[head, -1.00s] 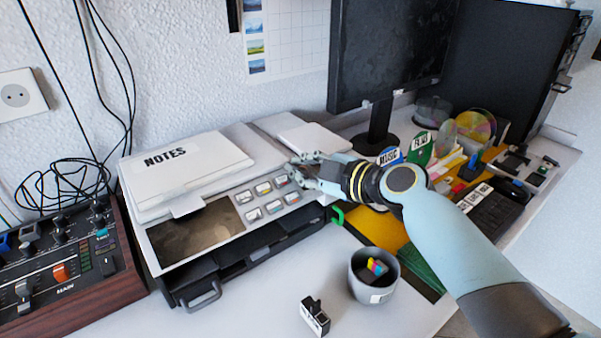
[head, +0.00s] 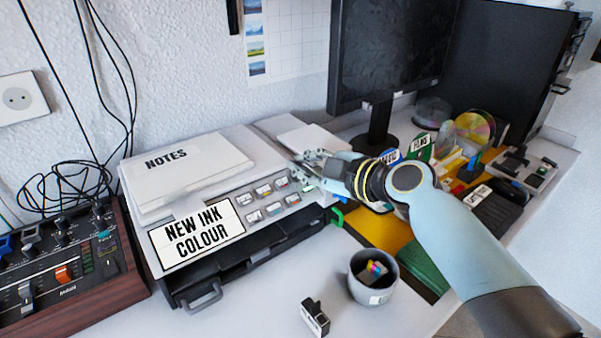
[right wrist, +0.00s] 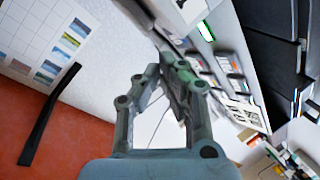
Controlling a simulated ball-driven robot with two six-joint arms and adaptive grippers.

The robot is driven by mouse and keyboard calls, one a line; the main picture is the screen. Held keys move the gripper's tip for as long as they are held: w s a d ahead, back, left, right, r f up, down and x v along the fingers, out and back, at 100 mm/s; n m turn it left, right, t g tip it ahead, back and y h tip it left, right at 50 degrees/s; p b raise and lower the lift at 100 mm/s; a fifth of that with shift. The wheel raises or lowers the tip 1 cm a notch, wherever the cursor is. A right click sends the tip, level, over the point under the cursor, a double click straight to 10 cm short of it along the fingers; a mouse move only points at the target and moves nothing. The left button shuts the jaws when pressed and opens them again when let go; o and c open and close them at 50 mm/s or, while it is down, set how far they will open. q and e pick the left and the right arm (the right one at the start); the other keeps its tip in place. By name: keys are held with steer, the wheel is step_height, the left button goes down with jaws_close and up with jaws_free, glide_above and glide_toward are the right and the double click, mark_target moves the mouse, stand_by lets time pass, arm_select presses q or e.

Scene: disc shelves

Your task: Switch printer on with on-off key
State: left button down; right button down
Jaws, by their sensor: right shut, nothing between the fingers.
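The printer (head: 165,220) stands on the desk, and its screen (head: 198,236) is lit and reads "NEW INK COLOUR". Several grey keys (head: 265,190) sit in two rows right of the screen. A small green light (head: 307,188) shows at the right end of the key panel, partly beside my gripper. My right gripper (head: 301,168) is shut and empty, with its fingertips at the right end of the panel; I cannot tell whether they touch it. In the right wrist view, the gripper (right wrist: 172,78) is near the green-lit spot (right wrist: 205,31) and the keys (right wrist: 228,66). My left gripper is not in view.
A notes stack (head: 190,170) lies on the printer. A grey cup (head: 373,292) with colored cartridges stands in front at the right, and a small black-and-white cartridge (head: 315,317) lies by it. A mixer (head: 65,262) is at the left, a monitor (head: 390,55) behind.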

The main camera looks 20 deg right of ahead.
step_height(320, 180, up, 5)
steer(key=s+d+p, duration=0.1)
steer(key=s+p, duration=0.1)
steer(key=p, duration=0.2)
steer(key=shift+s+r, duration=0.15)
steer(key=shift+s, duration=0.25)
